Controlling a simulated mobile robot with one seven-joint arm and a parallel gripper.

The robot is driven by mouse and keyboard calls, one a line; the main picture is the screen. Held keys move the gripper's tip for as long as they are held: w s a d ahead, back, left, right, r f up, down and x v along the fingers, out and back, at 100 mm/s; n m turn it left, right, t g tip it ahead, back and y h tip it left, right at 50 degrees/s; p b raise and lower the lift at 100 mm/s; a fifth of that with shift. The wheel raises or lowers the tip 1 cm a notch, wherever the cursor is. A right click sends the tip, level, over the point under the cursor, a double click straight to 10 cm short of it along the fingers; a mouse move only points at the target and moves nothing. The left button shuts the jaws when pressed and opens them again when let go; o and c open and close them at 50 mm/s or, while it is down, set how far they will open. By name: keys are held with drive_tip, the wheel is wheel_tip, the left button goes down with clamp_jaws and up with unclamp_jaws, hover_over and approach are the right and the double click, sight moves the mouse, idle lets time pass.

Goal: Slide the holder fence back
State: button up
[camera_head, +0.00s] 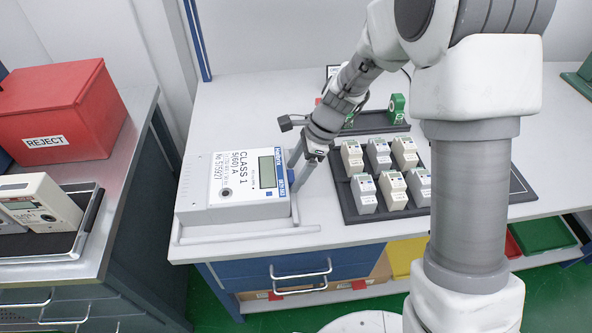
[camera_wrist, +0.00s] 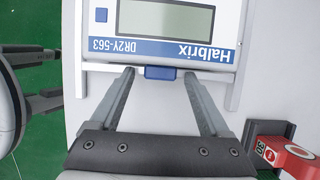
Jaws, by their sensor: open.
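A large white meter (camera_head: 225,205) lies flat in its holder (camera_head: 255,236) at the left of the white bench. Its display and blue Halbrix label also show in the wrist view (camera_wrist: 165,20). The holder fence (camera_wrist: 105,68) is a pale bar along the meter's label edge, with a blue tab (camera_wrist: 160,72) at its middle. My gripper (camera_wrist: 160,76) is open, with one fingertip on each side of the blue tab. I cannot tell whether either finger touches it. In the head view my gripper (camera_head: 300,173) is low beside the meter's right side.
A dark tray (camera_head: 380,213) with several small meters is to the right. A green device (camera_head: 397,108) stands behind it. A red part (camera_wrist: 288,160) is near my gripper's right. A red REJECT bin (camera_head: 65,112) and another meter (camera_head: 40,205) are on the left counter, across a gap.

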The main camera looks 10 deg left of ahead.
clamp_jaws()
idle(0.3)
idle(1.1)
